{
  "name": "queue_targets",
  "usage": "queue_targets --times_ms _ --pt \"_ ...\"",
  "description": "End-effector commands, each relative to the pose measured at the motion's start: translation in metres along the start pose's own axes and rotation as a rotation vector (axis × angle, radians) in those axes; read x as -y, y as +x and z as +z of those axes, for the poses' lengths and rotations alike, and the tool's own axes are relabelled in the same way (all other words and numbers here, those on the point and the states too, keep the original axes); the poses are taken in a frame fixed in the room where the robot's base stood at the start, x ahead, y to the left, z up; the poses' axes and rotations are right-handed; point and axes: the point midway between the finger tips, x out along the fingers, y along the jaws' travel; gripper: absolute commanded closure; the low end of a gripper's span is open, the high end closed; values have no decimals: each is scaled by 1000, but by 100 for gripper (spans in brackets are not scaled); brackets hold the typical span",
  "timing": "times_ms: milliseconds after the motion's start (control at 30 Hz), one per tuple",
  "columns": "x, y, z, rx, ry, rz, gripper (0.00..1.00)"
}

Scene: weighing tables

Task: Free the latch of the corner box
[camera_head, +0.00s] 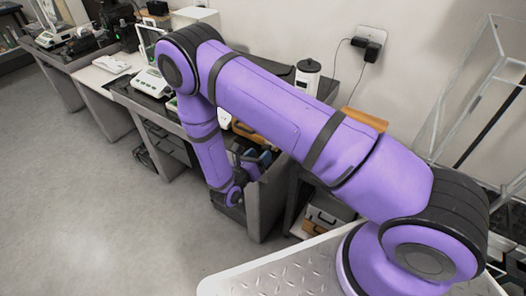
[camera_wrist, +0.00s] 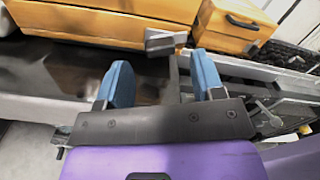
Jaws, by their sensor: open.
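In the wrist view, a long orange-brown box (camera_wrist: 110,22) spans the top left. A grey metal latch piece (camera_wrist: 165,41) sticks out near its lower right end. My gripper (camera_wrist: 163,82) is open and empty, its two blue fingers pointing up the picture towards the box. The latch piece lies ahead of the gap between the fingertips and looks apart from them. Whether the latch is fastened I cannot tell. In the head view, my gripper (camera_head: 258,160) is low at the table's end, partly behind my arm. Part of an orange-brown box (camera_head: 250,137) shows just behind it.
A second orange-brown box (camera_wrist: 235,22) with a black handle stands on the right in the wrist view. In the head view, a white canister (camera_head: 307,78) stands behind my arm, and a balance (camera_head: 153,80) stands further left. The floor (camera_head: 75,190) at left is clear.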

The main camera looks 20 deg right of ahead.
Motion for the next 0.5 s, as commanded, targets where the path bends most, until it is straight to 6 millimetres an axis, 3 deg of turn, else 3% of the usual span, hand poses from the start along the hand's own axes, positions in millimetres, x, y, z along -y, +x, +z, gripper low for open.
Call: queue_targets --times_ms 200,500 --pt "0 23 0 1 0 0 38" --pt "0 28 0 1 0 1 38"
